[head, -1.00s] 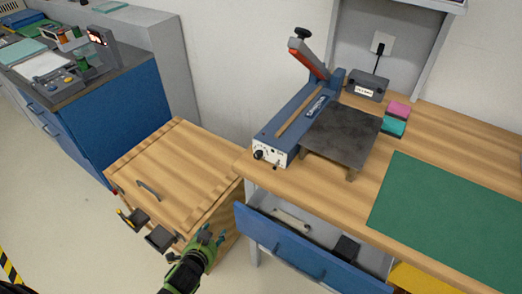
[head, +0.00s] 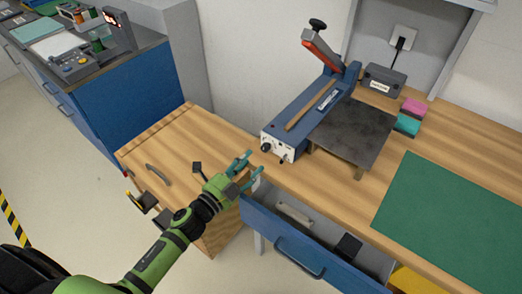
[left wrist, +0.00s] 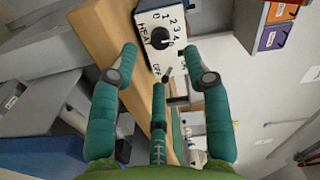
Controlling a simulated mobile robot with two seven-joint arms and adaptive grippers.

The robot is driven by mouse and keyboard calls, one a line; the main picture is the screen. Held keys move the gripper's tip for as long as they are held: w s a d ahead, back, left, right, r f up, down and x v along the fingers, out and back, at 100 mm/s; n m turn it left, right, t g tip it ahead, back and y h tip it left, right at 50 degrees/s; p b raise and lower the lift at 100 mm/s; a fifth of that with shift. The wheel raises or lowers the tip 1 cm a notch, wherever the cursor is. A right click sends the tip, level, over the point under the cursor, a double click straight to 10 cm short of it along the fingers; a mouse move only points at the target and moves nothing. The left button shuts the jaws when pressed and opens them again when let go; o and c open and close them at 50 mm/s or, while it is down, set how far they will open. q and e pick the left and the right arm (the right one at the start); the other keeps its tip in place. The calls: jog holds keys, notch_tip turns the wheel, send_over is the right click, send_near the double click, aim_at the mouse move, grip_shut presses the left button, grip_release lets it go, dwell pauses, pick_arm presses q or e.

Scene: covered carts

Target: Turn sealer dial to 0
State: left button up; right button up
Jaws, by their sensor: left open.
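The blue sealer (head: 312,112) stands on the wooden bench with its red-edged arm raised. Its white front panel (head: 277,149) carries a black dial (head: 266,147) at the left. In the left wrist view the dial (left wrist: 160,38) sits beside the word HEAT and a row of numbers starting at 0. I cannot tell surely which number it points to. A small lever (left wrist: 167,74) shows near the word OFF. My left gripper (head: 252,163) is open and empty, a little short of the panel. Its teal fingers (left wrist: 160,70) spread below the dial, apart from it. My right gripper is out of view.
A blue drawer (head: 298,244) stands open below the bench edge. A wooden-topped cart (head: 185,140) is at the left under my arm. A dark plate (head: 350,130) adjoins the sealer. A green mat (head: 450,210) lies at the right.

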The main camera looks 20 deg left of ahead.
aim_at(263, 150)
pick_arm(q)
jog(key=p+x, duration=0.1)
jog(key=x, duration=0.5)
jog(key=shift+s, duration=0.1)
grip_shut()
